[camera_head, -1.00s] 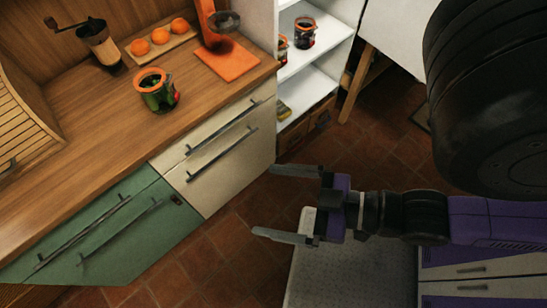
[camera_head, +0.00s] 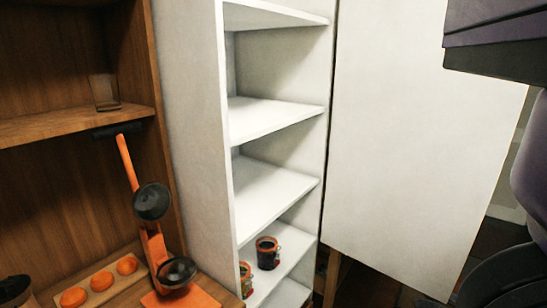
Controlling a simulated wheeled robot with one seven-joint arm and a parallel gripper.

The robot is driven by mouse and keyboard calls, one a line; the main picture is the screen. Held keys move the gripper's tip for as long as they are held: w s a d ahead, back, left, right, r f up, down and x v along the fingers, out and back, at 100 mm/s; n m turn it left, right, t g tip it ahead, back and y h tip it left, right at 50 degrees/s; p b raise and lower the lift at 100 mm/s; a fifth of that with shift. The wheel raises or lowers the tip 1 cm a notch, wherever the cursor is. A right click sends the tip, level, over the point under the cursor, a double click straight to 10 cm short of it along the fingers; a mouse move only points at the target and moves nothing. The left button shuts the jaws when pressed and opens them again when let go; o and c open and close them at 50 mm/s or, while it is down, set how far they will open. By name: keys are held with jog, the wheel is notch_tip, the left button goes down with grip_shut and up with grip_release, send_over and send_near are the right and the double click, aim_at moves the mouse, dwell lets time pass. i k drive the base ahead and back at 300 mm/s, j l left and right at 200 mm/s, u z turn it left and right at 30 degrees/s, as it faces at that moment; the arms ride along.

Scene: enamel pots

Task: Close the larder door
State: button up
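The larder is a tall white cabinet (camera_head: 230,130) with open shelves, standing in the middle of the view. Its white door (camera_head: 415,140) stands wide open, swung out to the right of the shelves. A dark gap shows along the edge between door and cabinet. The lower end of the door shows, with a dark space under it. No handle is visible on the face I see. My gripper is out of the picture; only dark and purple parts of my own arm show at the right edge, in front of the door's right side.
Jars (camera_head: 267,252) stand on a low larder shelf. Left are a wooden wall shelf with a glass (camera_head: 105,92), an orange lever device (camera_head: 153,205), and a board with oranges (camera_head: 100,281). A wooden leg (camera_head: 333,275) shows below the door.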

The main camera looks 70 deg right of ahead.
aim_at(419, 148)
jog(key=k+z, duration=0.2)
jog(key=z, duration=0.15)
jog(key=k+z, duration=0.15)
jog(key=z, duration=0.2)
jog(key=k+l+z, duration=0.1)
jog(key=z, duration=0.25)
jog(key=k+l, duration=0.05)
